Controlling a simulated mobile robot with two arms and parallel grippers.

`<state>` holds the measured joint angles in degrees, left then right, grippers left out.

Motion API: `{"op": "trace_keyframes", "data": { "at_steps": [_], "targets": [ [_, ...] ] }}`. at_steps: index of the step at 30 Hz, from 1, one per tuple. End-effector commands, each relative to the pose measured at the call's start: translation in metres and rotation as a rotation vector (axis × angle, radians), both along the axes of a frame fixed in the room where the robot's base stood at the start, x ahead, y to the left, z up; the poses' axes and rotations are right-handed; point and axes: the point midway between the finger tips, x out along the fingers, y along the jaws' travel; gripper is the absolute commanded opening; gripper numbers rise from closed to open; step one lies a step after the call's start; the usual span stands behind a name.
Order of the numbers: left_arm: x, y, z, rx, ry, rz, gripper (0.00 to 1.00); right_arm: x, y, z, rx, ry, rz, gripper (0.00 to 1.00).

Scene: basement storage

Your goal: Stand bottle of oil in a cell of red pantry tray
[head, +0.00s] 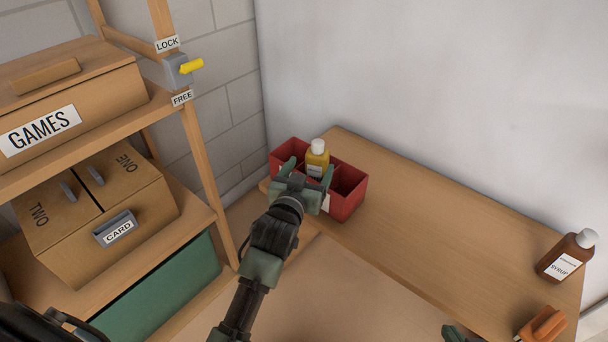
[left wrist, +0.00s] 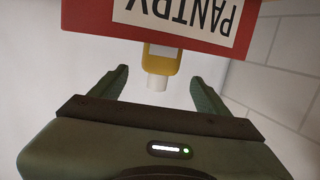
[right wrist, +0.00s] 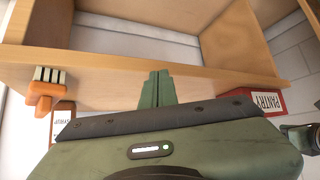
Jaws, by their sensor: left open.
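The bottle of oil (head: 317,160), yellow with a white cap, stands upright in a cell of the red pantry tray (head: 349,202). In the left wrist view, its cap (left wrist: 157,82) and shoulder show beyond the tray wall (left wrist: 185,36); its lower part is hidden. My left gripper (head: 308,171) is open at the tray's near side, with its fingertips apart on either side of the bottle and clear of it. My right gripper (right wrist: 158,88) is shut and empty below the table edge; only a bit of it shows at the bottom of the head view.
A brown syrup bottle (head: 567,257) and an orange object (head: 545,323) are at the table's right end. The table (head: 430,220) between them and the tray is clear. A wooden shelf with boxes (head: 100,205) and a yellow-handled latch (head: 190,67) stands at left.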

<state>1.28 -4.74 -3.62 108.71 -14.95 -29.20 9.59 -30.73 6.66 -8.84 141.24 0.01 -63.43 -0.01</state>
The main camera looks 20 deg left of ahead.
Motion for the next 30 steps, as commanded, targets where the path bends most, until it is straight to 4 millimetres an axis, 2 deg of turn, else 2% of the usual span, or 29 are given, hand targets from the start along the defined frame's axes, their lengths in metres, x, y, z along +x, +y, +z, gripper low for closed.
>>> {"op": "trace_keyframes", "data": {
  "at_steps": [1, 6, 11, 14, 17, 21, 24, 27, 30],
  "targets": [
    [-0.010, -0.001, 0.003, 0.000, 0.002, 0.000, 0.76, -0.009, -0.003, -0.004, -0.011, 0.048, -0.004, 0.00],
    [-0.033, -0.002, 0.005, 0.001, 0.002, 0.000, 0.76, -0.034, -0.012, -0.019, -0.039, 0.181, -0.014, 0.00],
    [-0.045, -0.002, 0.006, 0.002, 0.003, 0.000, 0.76, -0.047, -0.016, -0.026, -0.053, 0.244, -0.019, 0.00],
    [-0.061, 0.000, -0.007, 0.006, 0.064, -0.004, 0.76, -0.050, -0.017, -0.027, -0.057, 0.260, -0.020, 0.00],
    [-0.101, 0.005, -0.039, 0.020, 0.224, -0.019, 0.76, -0.051, -0.017, -0.028, -0.057, 0.262, -0.020, 0.00],
    [-0.183, 0.003, -0.086, 0.044, 0.522, -0.081, 0.76, -0.050, -0.017, -0.028, -0.057, 0.261, -0.020, 0.00],
    [-0.239, 0.000, -0.105, 0.063, 0.700, -0.138, 0.76, -0.050, -0.017, -0.028, -0.057, 0.261, -0.020, 0.00],
    [-0.278, -0.004, -0.113, 0.077, 0.818, -0.182, 0.76, -0.050, -0.017, -0.028, -0.057, 0.260, -0.020, 0.00],
    [-0.295, -0.005, -0.116, 0.083, 0.870, -0.203, 0.76, -0.050, -0.017, -0.028, -0.057, 0.260, -0.020, 0.00]
  ]
}}
